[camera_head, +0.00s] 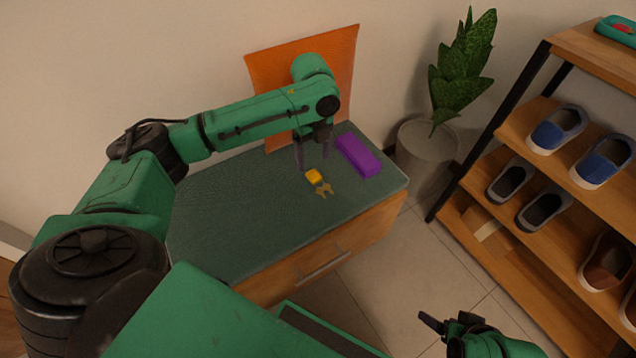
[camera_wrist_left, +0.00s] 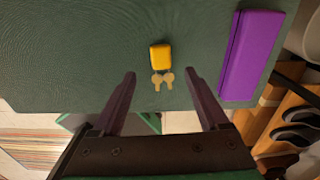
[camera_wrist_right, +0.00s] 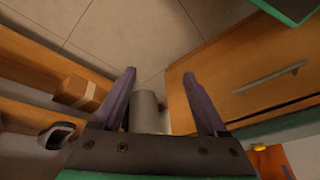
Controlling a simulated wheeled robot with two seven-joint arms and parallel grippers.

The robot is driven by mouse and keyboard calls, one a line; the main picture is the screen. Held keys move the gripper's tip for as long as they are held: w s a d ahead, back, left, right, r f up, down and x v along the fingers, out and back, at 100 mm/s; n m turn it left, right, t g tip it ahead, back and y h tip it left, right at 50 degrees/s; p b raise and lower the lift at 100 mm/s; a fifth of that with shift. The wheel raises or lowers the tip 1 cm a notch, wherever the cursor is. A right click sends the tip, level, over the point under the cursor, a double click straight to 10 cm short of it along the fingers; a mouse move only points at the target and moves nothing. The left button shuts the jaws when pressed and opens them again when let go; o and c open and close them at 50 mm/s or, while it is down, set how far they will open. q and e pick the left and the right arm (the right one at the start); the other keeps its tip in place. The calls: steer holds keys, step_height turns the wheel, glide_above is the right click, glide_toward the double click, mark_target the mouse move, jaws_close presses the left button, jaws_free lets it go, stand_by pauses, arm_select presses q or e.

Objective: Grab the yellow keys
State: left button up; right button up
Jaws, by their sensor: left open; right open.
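The yellow keys (camera_head: 315,177) lie on the green top of a wooden cabinet, a yellow fob with two brass keys. In the left wrist view the keys (camera_wrist_left: 160,58) lie beyond and between my fingertips, not touching them. My left gripper (camera_head: 314,156) is open and empty above the cabinet top, just behind the keys in the head view; it also shows in the left wrist view (camera_wrist_left: 160,80). My right gripper (camera_wrist_right: 160,78) is open and empty, in front of the cabinet over the floor; in the head view it is at the bottom right, partly cut off.
A purple box (camera_head: 358,155) lies right of the keys on the green cabinet top (camera_head: 230,220). An orange panel (camera_head: 272,75) leans against the wall behind. A potted plant (camera_head: 428,150) and a shoe rack (camera_head: 510,135) stand at the right. The cabinet top's left part is clear.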

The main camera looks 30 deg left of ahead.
mark_target(314, 175)
arm_select(q)
steer(key=shift+f, duration=0.8)
step_height(314, 175, down, 4)
steer(key=b, duration=0.3)
steer(key=shift+f, duration=0.4)
jaws_close()
arm_select(e)
steer(key=w+a+f+t+y, duration=0.3)
steer(key=a+f+t, duration=0.1)
steer(key=a, duration=0.3)
arm_select(q)
steer(key=shift+r, duration=0.15)
